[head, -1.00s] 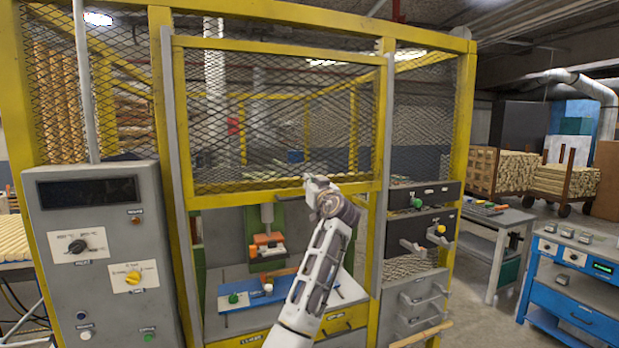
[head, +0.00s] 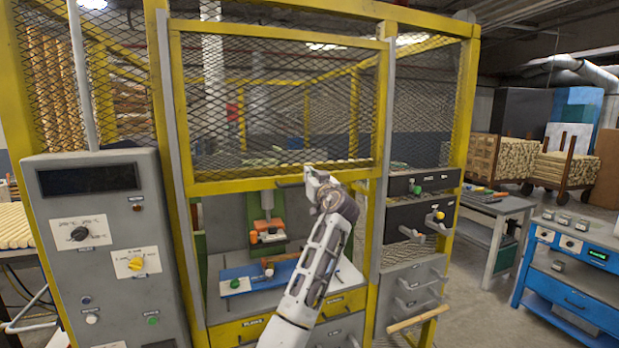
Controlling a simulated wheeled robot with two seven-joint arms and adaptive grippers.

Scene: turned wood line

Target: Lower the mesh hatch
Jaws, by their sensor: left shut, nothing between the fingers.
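The mesh hatch (head: 235,187) is a yellow-framed panel of dark wire mesh in the front of a yellow guard cage. It stands raised, with an open gap below its bottom rail. A short dark handle (head: 290,184) shows at the rail, partly hidden by my gripper. My left gripper (head: 311,174) is shut and empty, with its tip in front of the bottom rail, right of the rail's middle. I cannot tell whether it touches the rail or handle. My right gripper is not in view.
Below the hatch are an orange-and-grey machine head (head: 268,232) and a blue fixture (head: 250,277). A grey control cabinet (head: 105,235) stands at left. Grey drawers and handles (head: 412,285) are at right.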

